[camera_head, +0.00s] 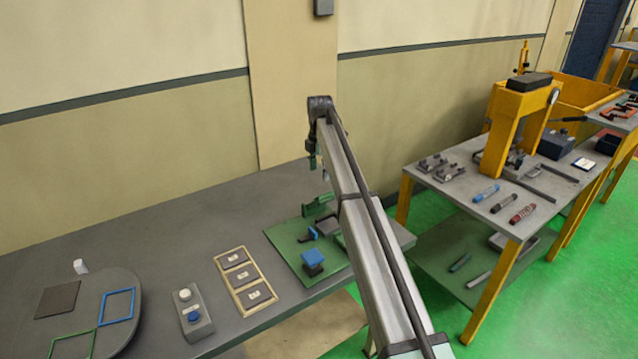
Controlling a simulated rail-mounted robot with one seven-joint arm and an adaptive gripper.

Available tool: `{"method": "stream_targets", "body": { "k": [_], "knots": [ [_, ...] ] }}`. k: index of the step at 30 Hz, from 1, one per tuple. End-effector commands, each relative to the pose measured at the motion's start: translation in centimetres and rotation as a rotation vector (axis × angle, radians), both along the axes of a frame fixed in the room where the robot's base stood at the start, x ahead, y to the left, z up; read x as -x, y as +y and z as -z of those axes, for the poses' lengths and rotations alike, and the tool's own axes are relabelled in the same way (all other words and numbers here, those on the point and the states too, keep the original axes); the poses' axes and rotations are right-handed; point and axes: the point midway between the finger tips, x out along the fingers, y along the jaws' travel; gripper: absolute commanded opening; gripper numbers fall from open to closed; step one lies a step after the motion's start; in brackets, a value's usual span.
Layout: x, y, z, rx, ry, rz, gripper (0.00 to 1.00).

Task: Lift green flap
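A green flap-like part (318,205) stands at the back of the green plate (284,240) on the grey table. A blue piece and dark parts sit near it, partly hidden behind my arm. A blue block (313,257) on a dark base stands at the plate's front. My arm reaches up across the picture from the bottom right. My gripper (313,160) hangs from its far end, pointing down, and appears above the green part. The gripper is small and dark here; I cannot tell whether its fingers are open or shut, or whether it touches anything.
Left of the plate are a wooden tray (219,258) with dark pieces, a button box (194,318) and a round grey board (120,308) with coloured frames. A wall stands close behind. A yellow-legged bench (450,207) with tools and a press is at right.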

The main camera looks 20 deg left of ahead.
Motion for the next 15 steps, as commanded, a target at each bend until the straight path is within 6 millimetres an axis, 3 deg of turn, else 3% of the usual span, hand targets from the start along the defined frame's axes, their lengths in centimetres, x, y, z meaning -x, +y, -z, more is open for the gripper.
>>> {"method": "stream_targets", "body": {
  "k": [6, 15],
  "knots": [
    [0.0, -0.1, -3.4, 0.001, -0.001, 0.000, 0.71],
    [0.0, -0.1, -4.5, 0.001, 0.000, 0.000, 0.71]
  ]
}}
